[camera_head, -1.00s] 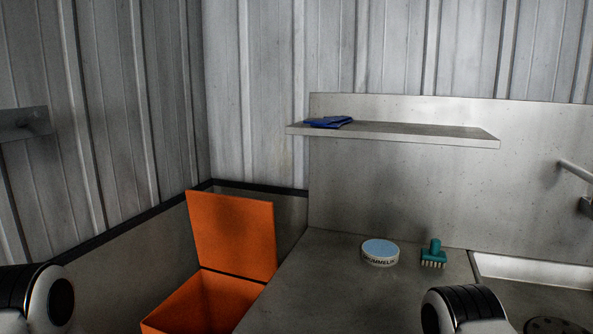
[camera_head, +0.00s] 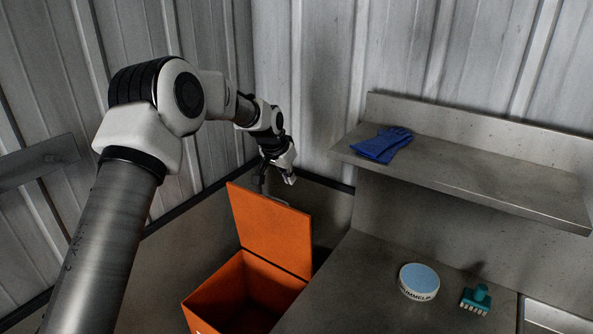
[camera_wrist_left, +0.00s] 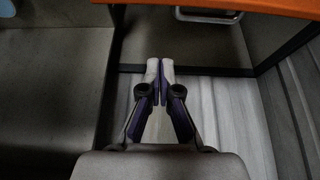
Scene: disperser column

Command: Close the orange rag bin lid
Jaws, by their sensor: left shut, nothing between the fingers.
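The orange rag bin (camera_head: 212,296) stands in the corner at the left of the bench, its inside showing. Its orange lid (camera_head: 270,232) is open and stands up at the back of the bin, leaning slightly. My left gripper (camera_head: 288,178) is beyond the lid's top edge, near the wall corner, apart from the lid as far as I can tell. In the left wrist view its two fingers (camera_wrist_left: 160,66) are together and empty. An orange edge (camera_wrist_left: 240,5) crosses the top of that view, with a pale bar-like handle (camera_wrist_left: 208,16) below it. My right gripper is out of view.
A shelf (camera_head: 480,187) with blue gloves (camera_head: 381,145) juts out at the right. On the bench (camera_head: 345,292) are a round blue-topped tin (camera_head: 419,281) and a teal brush (camera_head: 476,298). Ribbed metal walls close off the corner behind the lid.

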